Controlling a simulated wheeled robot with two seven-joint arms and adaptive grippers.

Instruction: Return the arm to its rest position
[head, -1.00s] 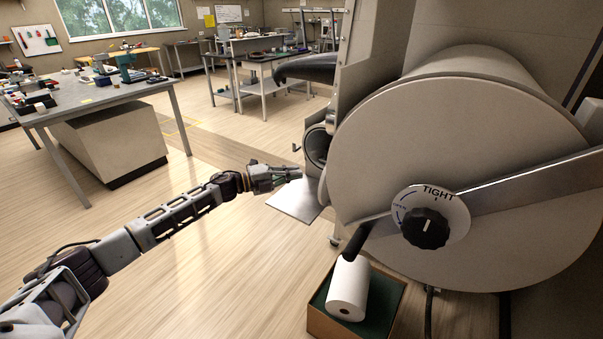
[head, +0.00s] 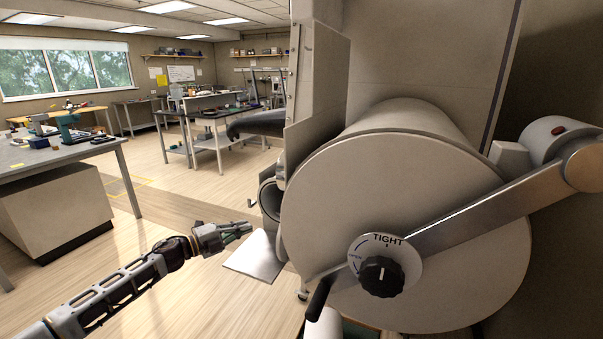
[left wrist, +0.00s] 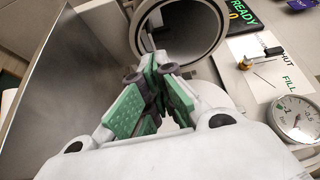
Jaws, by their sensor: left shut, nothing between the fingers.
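My left arm comes in from the lower left in the head view. Its gripper (head: 243,229) points right, over the floor at the left of the big grey drum. The left wrist view shows the gripper (left wrist: 152,90) with its green-padded fingers together and nothing between them. The round port (left wrist: 180,35) with a dark inside lies beyond the fingertips, apart from them as far as I can tell. My right gripper is not in view.
The drum-shaped door (head: 400,215) fills the right, with a lever (head: 480,220) and a dial marked TIGHT (head: 381,275). A metal plate (head: 258,258) sits low beside it. The wrist view shows a gauge (left wrist: 294,118). A workbench (head: 60,155) stands left; floor between is open.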

